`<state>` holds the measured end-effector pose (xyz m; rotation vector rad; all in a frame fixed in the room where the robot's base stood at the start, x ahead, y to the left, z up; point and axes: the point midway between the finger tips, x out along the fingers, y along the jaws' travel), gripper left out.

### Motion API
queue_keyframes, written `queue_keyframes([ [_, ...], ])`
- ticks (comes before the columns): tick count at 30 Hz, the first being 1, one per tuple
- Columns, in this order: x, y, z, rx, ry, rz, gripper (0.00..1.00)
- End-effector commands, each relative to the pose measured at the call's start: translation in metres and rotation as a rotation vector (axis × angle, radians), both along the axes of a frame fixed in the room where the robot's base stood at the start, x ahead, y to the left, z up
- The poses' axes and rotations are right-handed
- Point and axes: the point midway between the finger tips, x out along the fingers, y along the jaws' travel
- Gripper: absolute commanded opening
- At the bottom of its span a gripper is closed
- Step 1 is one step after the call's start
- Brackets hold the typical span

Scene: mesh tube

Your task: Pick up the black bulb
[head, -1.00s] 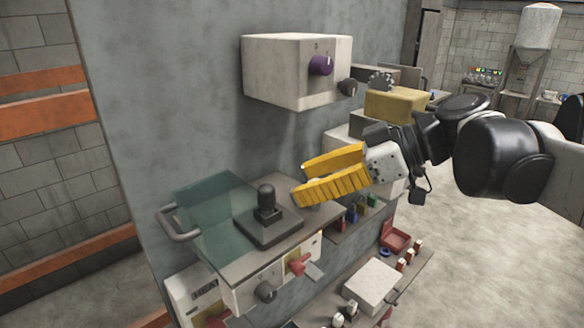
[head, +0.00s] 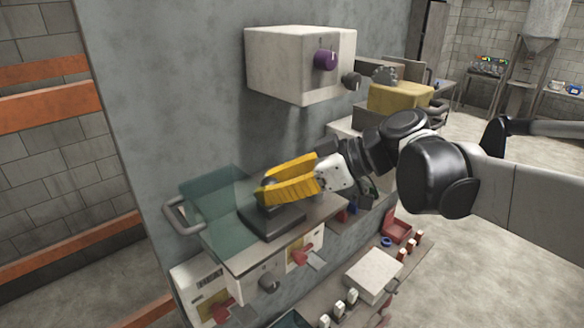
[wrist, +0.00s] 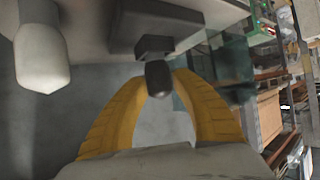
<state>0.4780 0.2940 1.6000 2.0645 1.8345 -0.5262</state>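The black bulb (wrist: 158,79) shows in the wrist view, fixed on a dark block (wrist: 154,45) on a dark base plate. In the head view my gripper hides most of it; its base (head: 273,222) sits on the shelf beside a glassy green panel. My gripper (head: 263,188) has yellow fingers and is at the bulb's height.
A translucent green panel with a grey handle (head: 182,215) stands left of the base. Below are red switches (head: 301,254) and a white box (head: 373,271). A pale rounded thing (wrist: 41,52) shows in the wrist view.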

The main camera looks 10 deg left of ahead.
Motion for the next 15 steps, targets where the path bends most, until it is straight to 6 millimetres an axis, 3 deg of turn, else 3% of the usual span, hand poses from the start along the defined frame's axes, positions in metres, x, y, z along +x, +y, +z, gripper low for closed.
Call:
queue_keyframes([
  [1,0.0,-0.0001,0.0,0.0,0.0,0.0,0.13],
  [3,0.0,-0.0001,0.0,0.0,0.0,0.0,0.0],
  [15,-0.0002,-0.0002,0.0008,-0.001,0.0,0.0,0.0],
])
